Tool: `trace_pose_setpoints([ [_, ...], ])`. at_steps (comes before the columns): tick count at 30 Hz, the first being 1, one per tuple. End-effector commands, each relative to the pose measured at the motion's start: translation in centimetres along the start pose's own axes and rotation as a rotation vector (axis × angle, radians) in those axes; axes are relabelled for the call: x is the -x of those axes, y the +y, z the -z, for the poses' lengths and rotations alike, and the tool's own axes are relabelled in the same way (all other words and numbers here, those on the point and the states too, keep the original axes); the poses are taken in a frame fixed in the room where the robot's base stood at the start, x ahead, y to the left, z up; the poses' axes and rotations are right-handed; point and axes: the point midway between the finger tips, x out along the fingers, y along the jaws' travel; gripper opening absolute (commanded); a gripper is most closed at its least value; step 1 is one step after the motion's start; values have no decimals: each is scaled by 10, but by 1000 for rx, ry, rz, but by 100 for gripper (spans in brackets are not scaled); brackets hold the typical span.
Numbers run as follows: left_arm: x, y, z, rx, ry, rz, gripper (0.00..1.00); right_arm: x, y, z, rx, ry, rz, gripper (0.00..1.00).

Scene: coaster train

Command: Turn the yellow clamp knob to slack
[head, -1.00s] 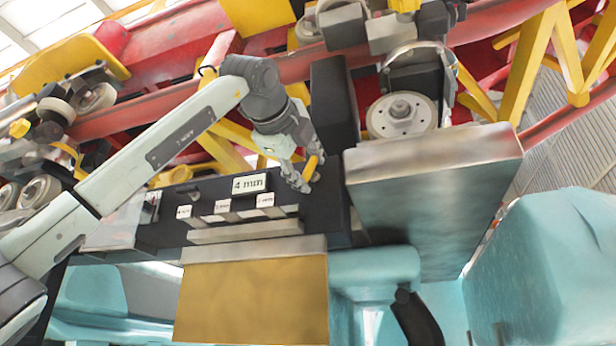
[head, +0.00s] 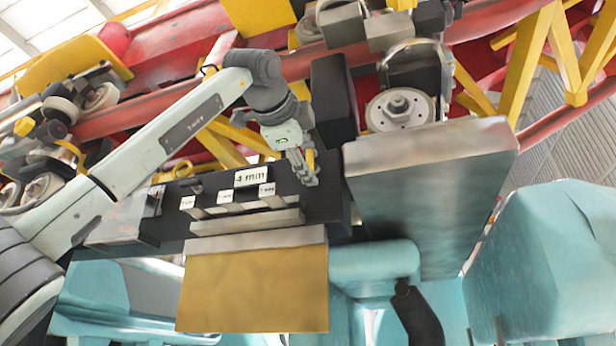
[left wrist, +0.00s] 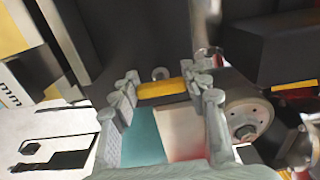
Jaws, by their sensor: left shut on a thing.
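The yellow clamp knob (head: 310,159) is a small yellow bar at the right end of the black fixture block (head: 322,203). In the head view it stands nearly upright and is partly hidden by my left gripper (head: 307,172). In the left wrist view the yellow knob (left wrist: 161,88) lies crosswise between the fingers of my left gripper (left wrist: 165,92), which is shut on it. A small grey ring shows just beyond the knob. My right gripper is not in view.
A "4 mm" label (head: 251,176) and smaller labels stand on the block, left of my gripper. A large grey metal box (head: 430,190) stands close to the right. A tan panel (head: 255,290) is in front. Red rails and yellow struts lie behind.

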Motion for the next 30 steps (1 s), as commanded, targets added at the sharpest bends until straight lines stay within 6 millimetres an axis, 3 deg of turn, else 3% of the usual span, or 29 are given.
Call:
trace_pose_setpoints([
  [8, 0, 0, 0, 3, 0, -1, 17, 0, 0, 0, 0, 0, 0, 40],
  [9, 0, 0, 0, 3, 0, -1, 49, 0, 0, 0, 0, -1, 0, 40],
  [14, 0, 0, 0, 2, 0, -1, 67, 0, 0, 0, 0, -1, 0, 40],
  [23, 2, 0, 0, 0, 0, 0, 67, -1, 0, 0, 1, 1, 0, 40],
  [26, 9, -1, -1, 0, 0, 1, 67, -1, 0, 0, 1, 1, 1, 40],
  [30, 34, -2, -1, -2, 0, 4, 67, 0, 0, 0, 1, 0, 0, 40],
])
